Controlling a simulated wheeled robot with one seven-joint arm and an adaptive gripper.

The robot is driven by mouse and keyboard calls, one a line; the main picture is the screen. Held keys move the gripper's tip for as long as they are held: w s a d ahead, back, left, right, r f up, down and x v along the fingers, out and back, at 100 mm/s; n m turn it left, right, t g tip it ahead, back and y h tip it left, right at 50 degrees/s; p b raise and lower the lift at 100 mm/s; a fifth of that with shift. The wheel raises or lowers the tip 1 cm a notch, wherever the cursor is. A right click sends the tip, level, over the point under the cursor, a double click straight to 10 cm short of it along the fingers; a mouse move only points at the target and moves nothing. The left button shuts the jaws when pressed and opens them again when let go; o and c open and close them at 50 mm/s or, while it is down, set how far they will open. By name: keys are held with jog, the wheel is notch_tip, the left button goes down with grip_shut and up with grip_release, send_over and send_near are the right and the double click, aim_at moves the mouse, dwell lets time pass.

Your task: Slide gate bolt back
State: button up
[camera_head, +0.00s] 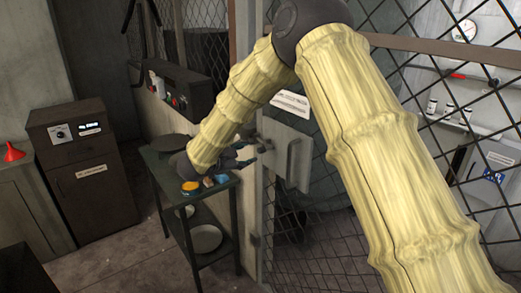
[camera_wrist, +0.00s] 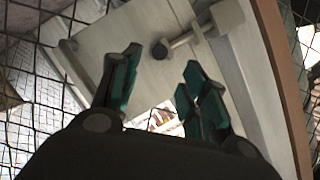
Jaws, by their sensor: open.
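The gate bolt (camera_wrist: 183,42) is a grey rod with a dark round knob (camera_wrist: 160,48), on a pale metal plate (camera_wrist: 110,42) of the gate. Its right end meets a block-like bracket (camera_wrist: 227,15) in the wrist view. My gripper (camera_wrist: 160,60) is open, its two teal-padded fingers spread to either side of the knob, which shows just beyond the fingertips. I cannot tell whether they touch it. In the head view my gripper (camera_head: 249,156) is beside the gate plate (camera_head: 284,138), left of its upright handle (camera_head: 293,163); the bolt is small there and partly hidden.
A dark green trolley (camera_head: 165,176) with pans and small coloured items stands below and left of my gripper. Wire mesh (camera_head: 455,110) fills the gate. A brown cabinet (camera_head: 88,180) and a red funnel (camera_head: 13,152) are at left. Some floor is clear between cabinet and trolley.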

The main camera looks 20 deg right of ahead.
aim_at(259, 151)
jog(key=p+x, duration=0.3)
jog(key=x, duration=0.7)
jog(key=shift+a, duration=0.1)
grip_shut()
